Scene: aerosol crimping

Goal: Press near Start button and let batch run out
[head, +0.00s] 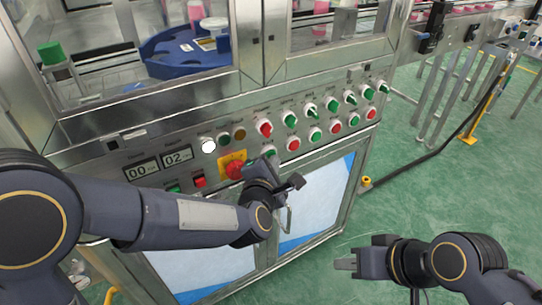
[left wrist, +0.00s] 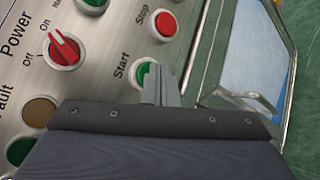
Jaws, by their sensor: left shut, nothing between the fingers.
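The green Start button (left wrist: 143,73) is on the slanted control panel (head: 222,125), beside a red Stop button (left wrist: 163,24). In the left wrist view, the shut, empty fingers of my left gripper (left wrist: 161,86) overlap the right part of the Start button. I cannot tell whether they touch it. In the head view, my left gripper (head: 262,166) is at the panel's lower edge, just below a green button (head: 268,152). My right gripper (head: 346,263) is over the green floor, away from the panel; its finger gap cannot be made out.
Two displays (head: 160,163) read 00 and 02. A white lamp (head: 208,146) looks bright. A red emergency knob on a yellow plate (head: 233,168) is just left of my left gripper. A red Power switch (head: 264,128) and several buttons line the panel. The floor (head: 430,180) at right is mostly clear.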

